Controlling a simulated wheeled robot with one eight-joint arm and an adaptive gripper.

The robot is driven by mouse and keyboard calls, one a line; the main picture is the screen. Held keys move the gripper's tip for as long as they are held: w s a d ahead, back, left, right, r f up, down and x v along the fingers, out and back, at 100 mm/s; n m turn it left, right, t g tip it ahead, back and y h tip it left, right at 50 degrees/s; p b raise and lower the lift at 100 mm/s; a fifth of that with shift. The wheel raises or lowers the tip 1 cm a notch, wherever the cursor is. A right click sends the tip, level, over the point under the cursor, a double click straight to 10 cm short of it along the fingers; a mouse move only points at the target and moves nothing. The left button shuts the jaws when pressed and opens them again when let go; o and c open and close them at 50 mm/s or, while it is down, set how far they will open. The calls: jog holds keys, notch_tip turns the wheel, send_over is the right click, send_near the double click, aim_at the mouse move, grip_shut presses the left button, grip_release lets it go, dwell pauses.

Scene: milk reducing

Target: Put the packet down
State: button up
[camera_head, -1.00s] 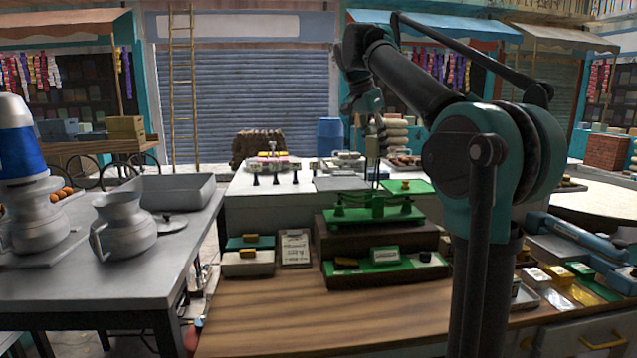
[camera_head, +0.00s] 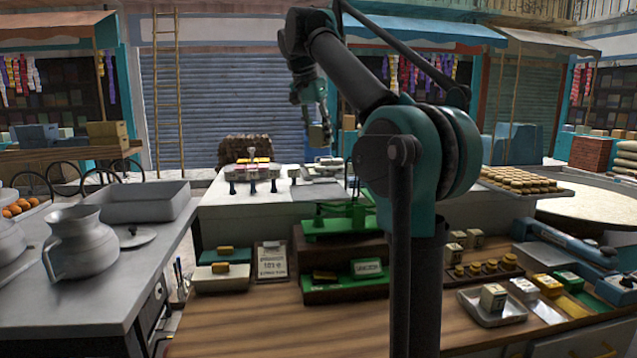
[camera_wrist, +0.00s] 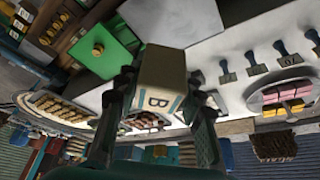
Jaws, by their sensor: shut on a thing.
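In the head view my gripper (camera_head: 318,122) holds the packet (camera_head: 318,136) in the air, near the white counter (camera_head: 265,192). No surface visibly touches the packet.
A green balance scale (camera_head: 340,224) stands on a dark box near the centre. Small packets lie on stands and a metal tray (camera_head: 510,312). A grey table (camera_head: 120,225) with a jug (camera_head: 82,242) is left. The wooden front surface (camera_head: 290,330) has clear room.

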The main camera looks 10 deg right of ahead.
notch_tip(320, 180, down, 14)
jog(key=shift+r, duration=0.25)
jog(key=shift+f, duration=0.1)
jog(key=o, duration=1.2)
jog(key=v, duration=1.2)
dwell(1.9)
